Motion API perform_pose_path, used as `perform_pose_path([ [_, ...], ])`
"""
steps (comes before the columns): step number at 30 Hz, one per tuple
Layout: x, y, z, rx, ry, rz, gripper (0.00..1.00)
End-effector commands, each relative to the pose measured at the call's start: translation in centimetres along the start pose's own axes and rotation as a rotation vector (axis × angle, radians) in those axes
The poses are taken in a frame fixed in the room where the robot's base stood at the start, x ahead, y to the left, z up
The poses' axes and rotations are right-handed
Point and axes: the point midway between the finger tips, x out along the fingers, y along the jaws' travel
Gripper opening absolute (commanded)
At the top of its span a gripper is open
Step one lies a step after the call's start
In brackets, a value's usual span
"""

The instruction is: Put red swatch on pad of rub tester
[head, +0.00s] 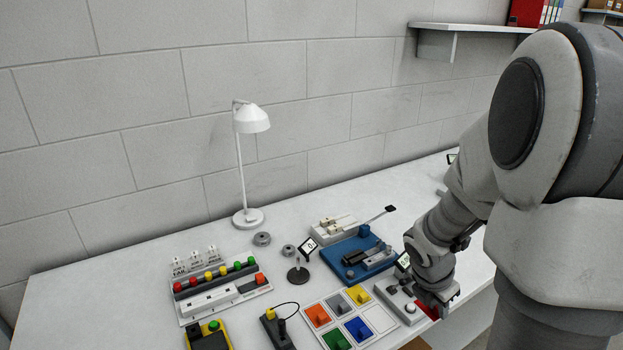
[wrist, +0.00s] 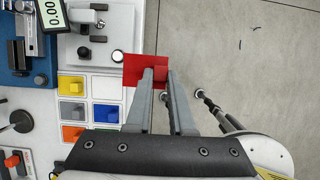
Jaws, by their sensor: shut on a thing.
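My gripper (wrist: 161,74) is shut on the upright tab of the red swatch (wrist: 134,68). The swatch is a flat red square with a tab between the fingertips. In the head view, the red swatch (head: 429,310) shows only in part beneath my gripper (head: 438,302), by the table's front right edge. It is right beside the grey device with a round knob (head: 410,307). A blue-based device (head: 345,268) stands behind that one. No label shows which device is the rub tester, and I cannot make out its pad for certain.
The swatch rack (wrist: 106,88) holds yellow, grey, blue, orange and green swatches, with one bare white cell. Small displays stand near the devices. A lamp (head: 246,180), a button panel (head: 215,290) and a white lever device (head: 338,229) are farther left and back. Floor lies beyond the table edge.

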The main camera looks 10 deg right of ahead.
Motion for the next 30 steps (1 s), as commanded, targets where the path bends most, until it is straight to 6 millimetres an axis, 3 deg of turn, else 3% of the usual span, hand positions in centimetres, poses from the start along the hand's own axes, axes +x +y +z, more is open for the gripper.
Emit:
perform_pose_path([
  [5,0.3,1.1,-0.4,0.104,0.001,-0.045,0.00],
  [14,1.1,5.0,-3.0,0.566,0.000,-0.238,0.00],
  [20,1.3,8.0,-6.2,0.930,0.001,-0.390,0.00],
  [30,0.7,12.5,-13.2,1.498,0.001,-0.625,0.00],
])
